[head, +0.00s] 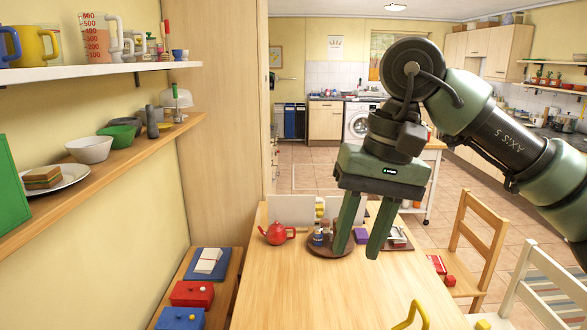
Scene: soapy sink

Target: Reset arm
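My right gripper (361,246) hangs over the far half of the wooden table, its arm coming in from the right. My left gripper does not show.
A wooden table (290,295) fills the lower middle, its near part mostly clear. A red teapot (277,233) stands on it at the far left. A yellow handle (412,315) rises at the near edge. A wooden chair (478,240) is on the right. Shelves (105,158) with dishes line the left wall.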

